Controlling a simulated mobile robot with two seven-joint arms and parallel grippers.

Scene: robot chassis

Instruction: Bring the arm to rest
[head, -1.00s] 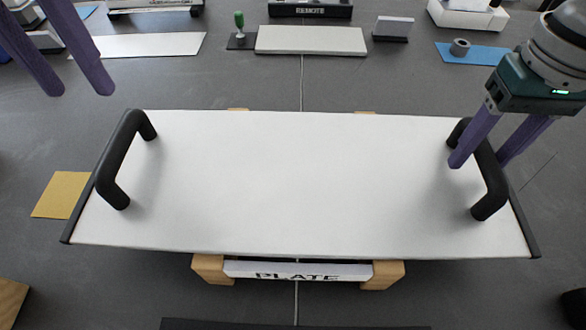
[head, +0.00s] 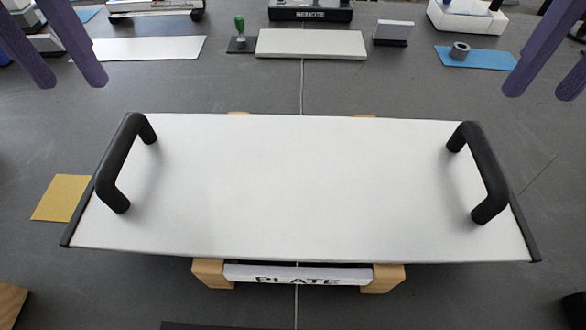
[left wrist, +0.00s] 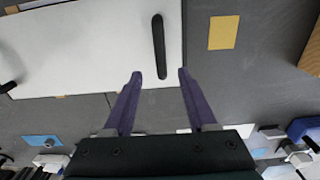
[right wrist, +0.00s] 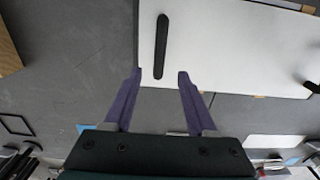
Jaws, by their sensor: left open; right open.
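My left gripper (head: 74,86) is at the upper left of the head view, with its purple fingers apart and nothing between them. My right gripper (head: 540,96) is at the upper right, also open and empty. Both are apart from the white plate (head: 300,180), which rests on wooden blocks (head: 382,276). The plate has a black left handle (head: 118,160) and a black right handle (head: 486,172). The left handle shows beyond my fingers in the left wrist view (left wrist: 159,46); the right one shows in the right wrist view (right wrist: 161,46).
A label reading PLATE (head: 298,274) is at the plate's front. A yellow square (head: 60,198) lies at left. Along the back are a green-handled stamp (head: 240,30), a white slab (head: 311,44), a small grey-white block (head: 393,32) and a grey roll (head: 459,50) on a blue mat (head: 488,57).

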